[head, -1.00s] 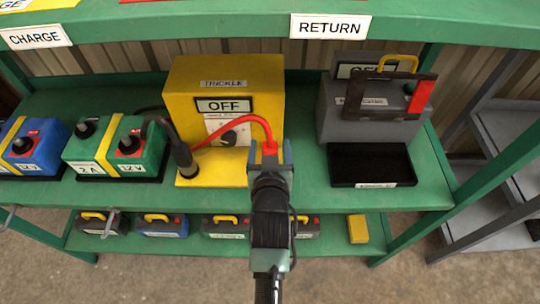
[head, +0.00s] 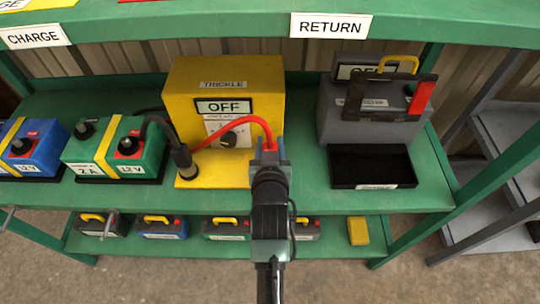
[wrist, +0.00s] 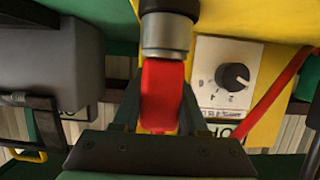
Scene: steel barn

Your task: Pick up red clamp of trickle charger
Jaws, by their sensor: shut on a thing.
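The yellow trickle charger (head: 180,110) stands on the green shelf with an OFF sign and a dial on its front. A red cable arcs from it to the red clamp (head: 270,148), which sits at the front right of the charger. My gripper (head: 270,158) is shut on the red clamp; its arm hides most of it in the head view. In the wrist view the red clamp (wrist: 161,95) is between the fingers, with a grey metal collar and dark part at its top. A dark clamp (head: 182,155) stands on the charger's yellow base at left.
A grey unit (head: 335,125) with a black tray (head: 372,183) stands to the right. Green (head: 150,150) and blue (head: 45,150) batteries stand to the left. Several batteries and a yellow block (head: 357,231) are on the lower shelf. The green shelf (head: 307,165) is bare between charger and tray.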

